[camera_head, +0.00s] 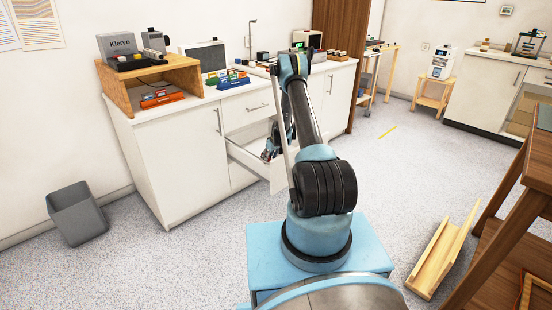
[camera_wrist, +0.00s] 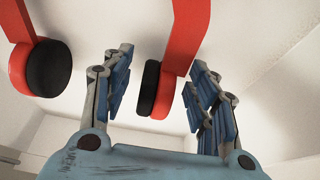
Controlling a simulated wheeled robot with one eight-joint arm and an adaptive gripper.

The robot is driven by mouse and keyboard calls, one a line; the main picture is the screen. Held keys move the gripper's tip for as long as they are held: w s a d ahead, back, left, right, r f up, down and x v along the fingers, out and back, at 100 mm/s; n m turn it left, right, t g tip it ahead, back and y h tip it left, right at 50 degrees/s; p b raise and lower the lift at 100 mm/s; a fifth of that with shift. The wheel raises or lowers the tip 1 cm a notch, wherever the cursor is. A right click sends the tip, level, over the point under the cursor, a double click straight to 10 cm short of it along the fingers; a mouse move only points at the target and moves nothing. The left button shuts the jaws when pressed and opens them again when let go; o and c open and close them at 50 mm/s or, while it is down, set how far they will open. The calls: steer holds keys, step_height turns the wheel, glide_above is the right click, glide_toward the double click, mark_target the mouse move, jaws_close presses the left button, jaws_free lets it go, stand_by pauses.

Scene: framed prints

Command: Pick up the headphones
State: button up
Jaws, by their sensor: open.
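The red headphones (camera_wrist: 188,38) with black ear pads lie in the open white drawer (camera_head: 247,160), seen in the wrist view. One ear cup is at the left and the other is near the middle, with the red band running out of the top of the picture. My gripper (camera_wrist: 163,68) is open, with blue-padded fingers on either side of the middle ear cup. I cannot tell whether a finger touches it. In the head view my gripper (camera_head: 271,147) is down in the drawer, partly behind my arm, and the headphones cannot be made out.
The drawer walls (camera_wrist: 285,90) rise close around my gripper. The counter (camera_head: 240,92) above holds a wooden riser (camera_head: 125,92) and several small items. A grey bin (camera_head: 76,215) stands on the floor at left. A wooden trough (camera_head: 440,258) lies at right.

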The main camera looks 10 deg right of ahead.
steer(key=shift+w+a+f, duration=0.1)
steer(key=shift+f, duration=0.3)
steer(key=shift+c, duration=0.5)
steer(key=c, duration=1.2)
steer(key=shift+o, duration=0.2)
steer(key=shift+r, duration=0.1)
